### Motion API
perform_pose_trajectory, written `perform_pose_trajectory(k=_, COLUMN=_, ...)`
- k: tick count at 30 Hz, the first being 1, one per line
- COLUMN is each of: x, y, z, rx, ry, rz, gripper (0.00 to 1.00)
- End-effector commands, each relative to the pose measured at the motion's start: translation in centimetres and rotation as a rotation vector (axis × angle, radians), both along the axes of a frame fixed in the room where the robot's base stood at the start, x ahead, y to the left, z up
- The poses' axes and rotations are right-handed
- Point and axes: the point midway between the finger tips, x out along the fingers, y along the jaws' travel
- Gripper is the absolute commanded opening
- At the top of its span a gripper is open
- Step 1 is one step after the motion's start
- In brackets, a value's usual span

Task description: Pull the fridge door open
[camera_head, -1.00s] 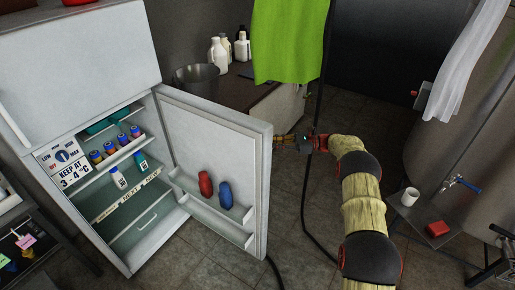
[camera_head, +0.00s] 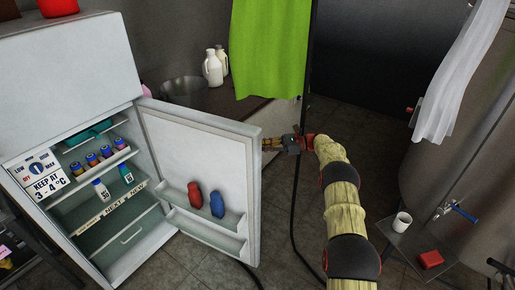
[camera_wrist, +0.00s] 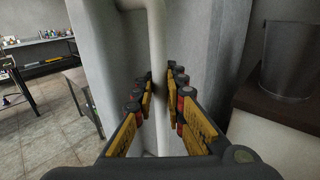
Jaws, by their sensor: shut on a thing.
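The white fridge door (camera_head: 203,140) stands wide open, its inner side and shelves facing me in the head view. The fridge body (camera_head: 70,75) is at the left, its lit inside in full view. My gripper (camera_head: 275,145) is behind the door's free edge, partly hidden there. In the wrist view my gripper (camera_wrist: 160,88) has its fingers on both sides of the upright white door handle (camera_wrist: 158,40) and is shut on it. A red bottle (camera_head: 194,195) and a blue bottle (camera_head: 217,205) stand in the door shelf.
A counter (camera_head: 232,102) with a metal bucket (camera_head: 184,92) and white jugs (camera_head: 212,68) is behind the door. A green cloth (camera_head: 270,45) hangs at its end. A low table (camera_head: 400,245) with a cup stands at right. Floor before the door is clear.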

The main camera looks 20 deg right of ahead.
Motion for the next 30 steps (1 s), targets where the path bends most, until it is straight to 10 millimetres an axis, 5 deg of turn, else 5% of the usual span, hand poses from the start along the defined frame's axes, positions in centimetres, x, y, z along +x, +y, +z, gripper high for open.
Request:
perform_pose_trajectory(k=5, x=-0.1, y=-0.2, z=-0.2, rx=0.0, ry=0.004, rz=-0.001, gripper=0.0)
perform_pose_trajectory(k=6, x=-0.1, y=-0.2, z=-0.2, rx=0.0, ry=0.004, rz=-0.001, gripper=0.14)
perform_pose_trajectory(k=15, x=0.0, y=0.0, z=-0.1, rx=-0.001, ry=0.001, rz=0.0, gripper=0.3)
perform_pose_trajectory(k=25, x=0.0, y=-0.3, z=0.0, rx=0.0, ry=0.0, rz=-0.001, gripper=0.3)
perform_pose_trajectory(k=30, x=-0.3, y=-2.4, z=-0.1, rx=0.0, ry=0.001, rz=-0.003, gripper=0.3)
